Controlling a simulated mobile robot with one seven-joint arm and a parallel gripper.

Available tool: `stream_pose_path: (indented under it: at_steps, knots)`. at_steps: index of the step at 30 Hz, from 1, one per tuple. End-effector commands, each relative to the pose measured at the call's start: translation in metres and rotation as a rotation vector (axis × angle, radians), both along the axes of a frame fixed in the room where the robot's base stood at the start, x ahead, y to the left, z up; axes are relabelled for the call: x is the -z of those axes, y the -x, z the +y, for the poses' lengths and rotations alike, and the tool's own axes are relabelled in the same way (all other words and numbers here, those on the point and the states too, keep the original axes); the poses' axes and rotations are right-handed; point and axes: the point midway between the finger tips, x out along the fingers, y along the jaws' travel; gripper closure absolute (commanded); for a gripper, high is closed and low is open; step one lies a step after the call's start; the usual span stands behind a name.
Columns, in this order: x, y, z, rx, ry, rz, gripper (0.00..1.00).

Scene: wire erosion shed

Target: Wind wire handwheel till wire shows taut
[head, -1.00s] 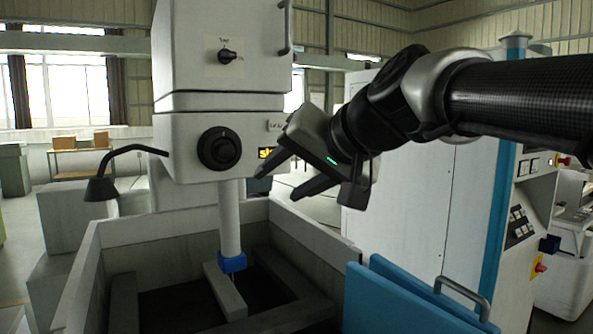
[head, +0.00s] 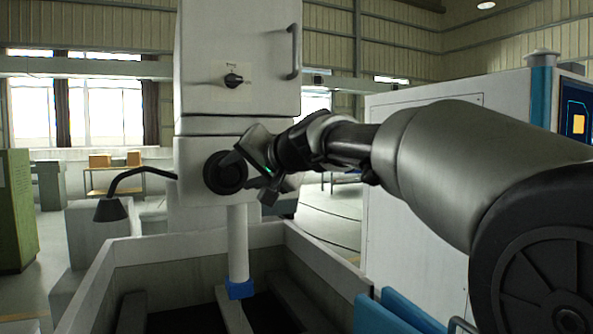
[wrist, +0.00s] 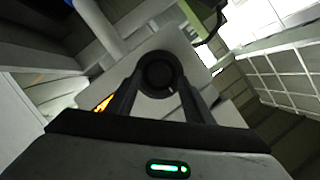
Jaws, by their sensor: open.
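The black round wire handwheel (head: 225,172) is on the front of the white machine head, left of centre in the head view. My gripper (head: 248,172) is at its right side, fingers pointing at it. In the wrist view the handwheel (wrist: 158,72) shows between the two open fingers (wrist: 158,88), one on each side. I cannot tell whether they touch its rim. The lit orange display (wrist: 103,103) shows beside the left finger in the wrist view, partly hidden and unreadable. In the head view my gripper covers it.
A small selector knob (head: 233,80) and a door handle (head: 294,50) are above the handwheel. A black lamp (head: 112,208) on a bent arm is at the left. Below is a walled tank (head: 175,250) with a white column and blue nozzle (head: 240,289). Blue panels (head: 395,312) stand at the right.

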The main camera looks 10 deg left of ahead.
Motion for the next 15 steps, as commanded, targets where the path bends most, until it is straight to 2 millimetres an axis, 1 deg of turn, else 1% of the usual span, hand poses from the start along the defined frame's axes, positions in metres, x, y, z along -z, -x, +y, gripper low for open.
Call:
stream_pose_path:
  at_steps: [1,6,9,15]
  knots:
    - [0.002,-0.006,0.007,-0.001,0.001,0.001,0.53]
    - [0.007,-0.019,0.019,0.000,0.001,0.001,0.53]
    - [0.008,-0.022,0.023,0.000,0.001,-0.001,0.53]
    - [0.009,-0.023,0.023,0.000,0.000,-0.001,0.53]
